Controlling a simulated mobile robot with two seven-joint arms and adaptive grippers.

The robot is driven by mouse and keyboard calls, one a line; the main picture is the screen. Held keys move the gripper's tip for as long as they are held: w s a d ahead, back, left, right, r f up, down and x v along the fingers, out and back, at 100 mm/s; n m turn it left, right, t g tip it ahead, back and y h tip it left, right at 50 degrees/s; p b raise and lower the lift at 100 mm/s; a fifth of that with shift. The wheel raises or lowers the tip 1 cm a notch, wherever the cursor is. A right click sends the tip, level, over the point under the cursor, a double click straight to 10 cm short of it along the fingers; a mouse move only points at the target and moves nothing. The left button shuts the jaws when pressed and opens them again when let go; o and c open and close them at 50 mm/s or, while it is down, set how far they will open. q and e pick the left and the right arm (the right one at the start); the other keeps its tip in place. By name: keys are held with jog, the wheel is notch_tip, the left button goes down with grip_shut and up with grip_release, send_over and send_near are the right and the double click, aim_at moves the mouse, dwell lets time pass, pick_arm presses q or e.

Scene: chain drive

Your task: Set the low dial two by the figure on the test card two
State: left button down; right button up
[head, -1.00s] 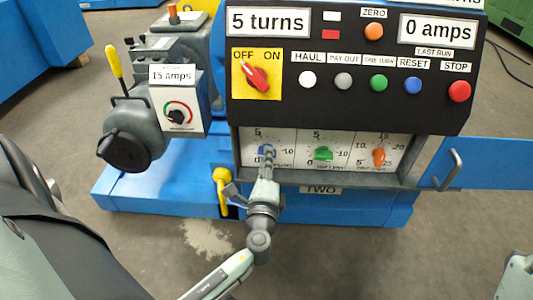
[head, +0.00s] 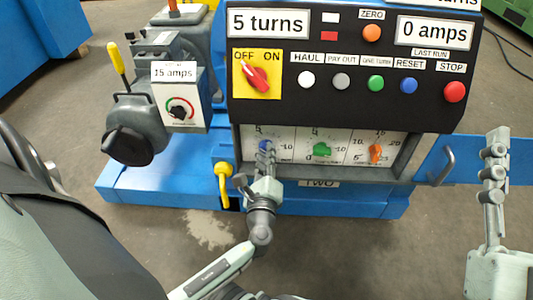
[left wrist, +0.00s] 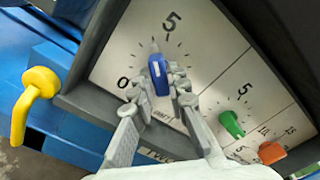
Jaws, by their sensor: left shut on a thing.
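Under the panel, three dials sit on a white recessed plate above the label TWO (head: 319,184). They are a blue dial (head: 265,146), a green dial (head: 321,149) and an orange dial (head: 375,152). My left gripper (left wrist: 158,92) is shut on the blue dial, a finger on each side; in the left wrist view the blue dial (left wrist: 158,74) points between 0 and 5, nearer 5. The small print below it is not clearly legible. My right gripper (head: 493,150) is empty at the right, apart from the panel. I cannot identify a test card two.
The black panel (head: 345,112) shows 5 turns and 0 amps, with a red OFF/ON switch (head: 256,77) and several buttons. A box at left carries a 15 amps card (head: 173,72). A yellow handle (head: 223,180) hangs beside the left arm. An open blue door (head: 470,160) is at right.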

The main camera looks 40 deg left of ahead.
pick_arm(q)
jog(key=c, duration=1.5)
grip_release()
